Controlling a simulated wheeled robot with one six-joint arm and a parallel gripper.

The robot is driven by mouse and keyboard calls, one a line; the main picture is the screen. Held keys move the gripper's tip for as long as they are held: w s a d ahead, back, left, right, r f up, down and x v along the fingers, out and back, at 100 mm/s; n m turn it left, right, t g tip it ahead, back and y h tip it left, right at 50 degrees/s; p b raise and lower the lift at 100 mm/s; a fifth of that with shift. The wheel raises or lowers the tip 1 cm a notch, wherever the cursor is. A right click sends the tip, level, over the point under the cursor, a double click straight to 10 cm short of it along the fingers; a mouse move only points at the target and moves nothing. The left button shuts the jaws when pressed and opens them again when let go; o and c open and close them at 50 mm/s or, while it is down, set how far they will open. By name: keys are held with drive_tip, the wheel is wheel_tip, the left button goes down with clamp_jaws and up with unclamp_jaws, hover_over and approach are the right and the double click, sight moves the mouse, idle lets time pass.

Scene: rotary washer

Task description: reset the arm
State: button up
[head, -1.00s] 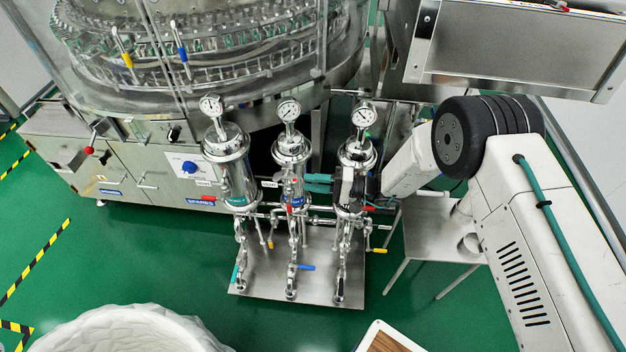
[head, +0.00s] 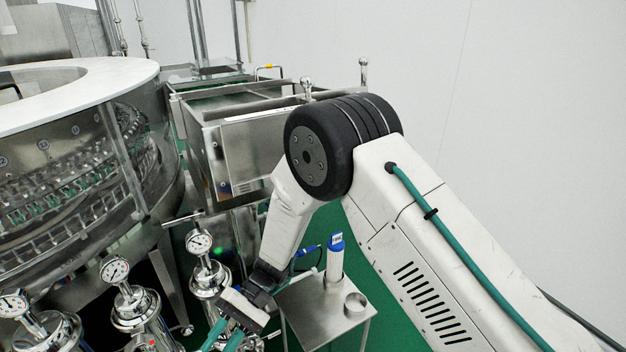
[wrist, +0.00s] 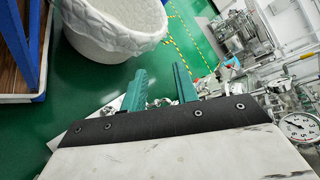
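My arm reaches in from the right of the head view, bends at its black joint and points down. My gripper (head: 218,338) is low in that view, beside the rightmost steel filter housing (head: 207,277), with its green fingers partly cut off by the bottom edge. In the wrist view my gripper (wrist: 160,88) shows two green fingers spread apart with nothing held between them. Green floor and small metal fittings show beyond the fingers.
Several steel housings with gauges (head: 115,269) stand at lower left, by the round washer (head: 70,180). A small steel table (head: 318,310) holds a blue-capped bottle (head: 335,258) and a metal cup (head: 355,303). A white-lined bin (wrist: 115,25) shows in the wrist view.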

drive_tip(key=d+r+m+t+h, duration=0.1)
drive_tip(key=d+r+t+h, duration=0.1)
drive_tip(key=d+r, duration=0.9)
drive_tip(key=d+r+t+h, duration=0.3)
drive_tip(key=d+r, duration=0.6)
drive_tip(key=d, duration=0.4)
drive_tip(key=s+d+r+m+t+h, duration=0.1)
drive_tip(key=s+d+r+t, duration=0.3)
drive_tip(key=d, duration=0.7)
drive_tip(key=s+d+r+m+t+h, duration=0.1)
drive_tip(key=s+d+r+m+t, duration=0.1)
drive_tip(key=s+d+r+t, duration=0.2)
drive_tip(key=s+d+r, duration=0.3)
drive_tip(key=d, duration=0.4)
drive_tip(key=shift+r+m, duration=0.3)
drive_tip(key=shift+r, duration=0.05)
